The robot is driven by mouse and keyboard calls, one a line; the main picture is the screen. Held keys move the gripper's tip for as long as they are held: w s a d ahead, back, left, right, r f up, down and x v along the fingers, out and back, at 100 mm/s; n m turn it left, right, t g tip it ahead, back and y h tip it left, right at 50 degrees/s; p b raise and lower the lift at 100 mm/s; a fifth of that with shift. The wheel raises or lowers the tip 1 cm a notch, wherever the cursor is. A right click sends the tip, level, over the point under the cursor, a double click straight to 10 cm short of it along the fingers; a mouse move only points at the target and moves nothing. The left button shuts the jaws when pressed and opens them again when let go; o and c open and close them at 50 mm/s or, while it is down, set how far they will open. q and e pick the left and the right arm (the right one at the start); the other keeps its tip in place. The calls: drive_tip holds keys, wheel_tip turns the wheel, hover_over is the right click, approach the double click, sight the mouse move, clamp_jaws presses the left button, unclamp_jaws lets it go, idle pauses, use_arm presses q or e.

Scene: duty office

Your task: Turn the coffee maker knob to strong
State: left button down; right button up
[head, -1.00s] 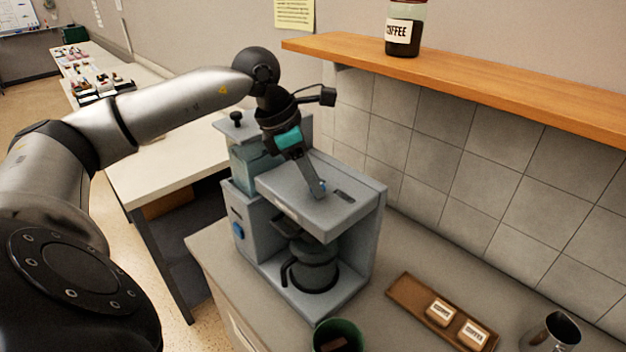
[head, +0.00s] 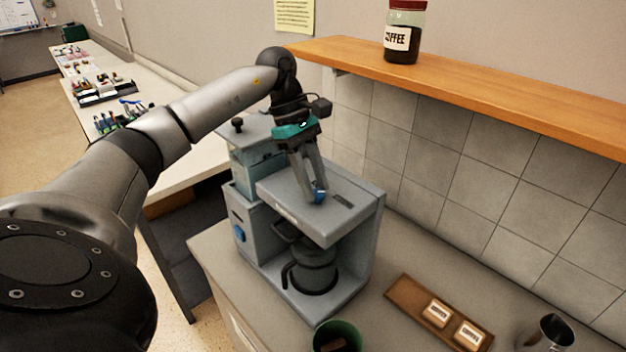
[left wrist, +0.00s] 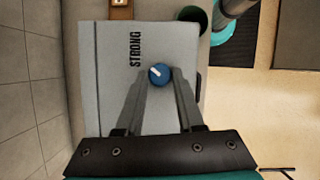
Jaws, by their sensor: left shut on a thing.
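The grey coffee maker (head: 350,208) stands on the counter in the head view. A blue knob (left wrist: 158,76) with a white pointer mark sits on its flat top, beside the printed word STRONG (left wrist: 135,50). In the left wrist view the pointer mark slants up and left, toward the side with that word. My left gripper (head: 316,190) reaches down from above and is shut on the knob, with one finger on each side of it. The knob also shows between the fingertips in the head view (head: 320,197). My right gripper is not in view.
A glass pot (head: 316,268) sits inside the machine. A green cup (head: 337,335), a wooden tray (head: 405,296) with labelled coffee blocks and a metal cup (head: 548,335) stand in front and right. A wooden shelf (head: 480,87) with a coffee jar (head: 404,35) runs along the wall.

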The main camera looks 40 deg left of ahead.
use_arm(q)
drive_tip(key=shift+r+m, duration=0.1)
drive_tip(key=shift+m, duration=0.5)
drive_tip(key=shift+g, duration=0.3)
drive_tip(key=c, duration=0.5)
unclamp_jaws()
drive_tip(key=p+v, duration=0.4)
drive_tip(key=v, duration=1.1)
drive_tip(key=shift+w+r, duration=0.1)
